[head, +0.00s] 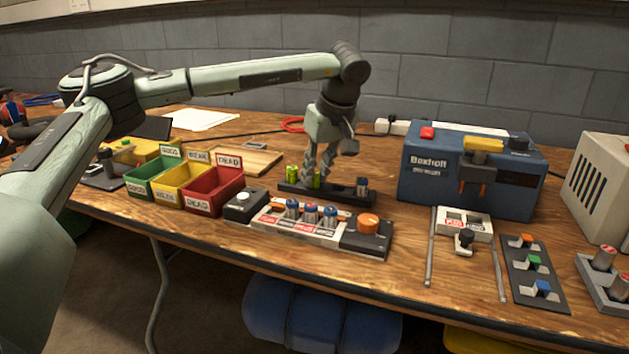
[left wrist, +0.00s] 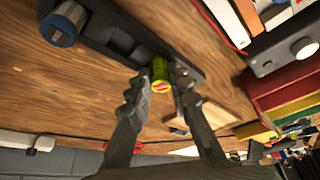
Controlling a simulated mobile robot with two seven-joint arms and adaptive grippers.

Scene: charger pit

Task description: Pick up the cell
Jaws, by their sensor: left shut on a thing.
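My left gripper (head: 318,178) points down over a long black rack (head: 338,193) in the middle of the table. Its fingers are closed around a yellow-green cell (head: 317,181), which also shows between the fingertips in the left wrist view (left wrist: 160,74). The cell is upright at the rack; I cannot tell whether its lower end is clear of the slot. A second green cell (head: 292,173) stands at the rack's left end, just left of the fingers. A blue-grey cell (head: 361,187) stands at the right end. My right gripper is not in view.
Green, yellow and red bins (head: 214,191) stand to the left. A white strip with several cells (head: 300,229) and an orange knob (head: 368,222) lies in front. A blue machine (head: 470,170) stands right. A wooden board (head: 250,161) lies behind.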

